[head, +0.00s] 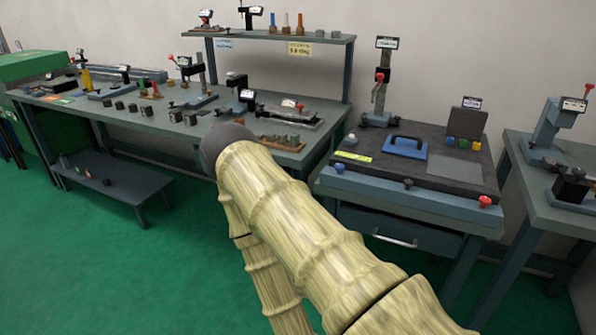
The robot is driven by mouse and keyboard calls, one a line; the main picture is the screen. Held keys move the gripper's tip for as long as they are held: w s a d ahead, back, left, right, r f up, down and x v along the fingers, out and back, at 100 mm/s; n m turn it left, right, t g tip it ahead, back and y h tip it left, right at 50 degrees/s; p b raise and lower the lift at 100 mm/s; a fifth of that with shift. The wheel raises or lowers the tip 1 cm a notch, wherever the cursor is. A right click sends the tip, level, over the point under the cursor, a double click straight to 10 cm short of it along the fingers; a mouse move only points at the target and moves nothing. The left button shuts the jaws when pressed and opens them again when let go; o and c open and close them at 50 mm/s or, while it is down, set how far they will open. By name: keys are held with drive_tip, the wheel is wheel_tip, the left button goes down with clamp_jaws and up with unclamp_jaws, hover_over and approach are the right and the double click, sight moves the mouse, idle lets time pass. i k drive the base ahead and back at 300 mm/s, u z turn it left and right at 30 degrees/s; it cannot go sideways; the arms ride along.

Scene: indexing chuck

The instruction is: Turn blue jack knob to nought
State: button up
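A small blue knob (339,168) sits on the front left edge of the dark surface plate (450,187) on the right-hand bench. A black knob (408,184) is at the middle of the same front edge and a red knob (485,201) at its right. The blue knob's pointer and any nought mark are too small to read. My arm, with a bamboo-like surface, crosses the lower middle of the head view, left of and below the blue knob. My gripper is not in view.
Green floor is open at left.

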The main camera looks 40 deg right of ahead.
sight(339, 166)
drive_tip(key=u, duration=1.3)
drive_tip(key=i, duration=1.05)
drive_tip(key=z, duration=3.35)
